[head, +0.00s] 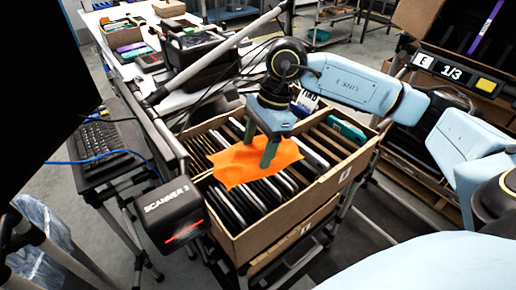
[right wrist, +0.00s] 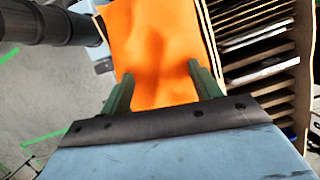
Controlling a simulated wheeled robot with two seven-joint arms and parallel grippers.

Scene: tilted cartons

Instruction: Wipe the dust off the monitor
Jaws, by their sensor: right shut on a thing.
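My right gripper (head: 268,152) is shut on an orange cloth (head: 240,166) and holds it above an open carton of upright dark devices. In the right wrist view the cloth (right wrist: 150,40) spreads out between and beyond the green fingers of the right gripper (right wrist: 162,82). A large black panel (head: 38,70), which looks like the monitor, fills the left edge of the head view, well apart from the cloth. No dust can be made out on it. My left gripper is not in view.
The divided carton (head: 290,222) stands tilted below the cloth. A black scanner (head: 170,208) with a red light is at its near left corner. A keyboard (head: 100,138) with a blue cable sits near the panel. A shelf label (head: 455,73) is at right.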

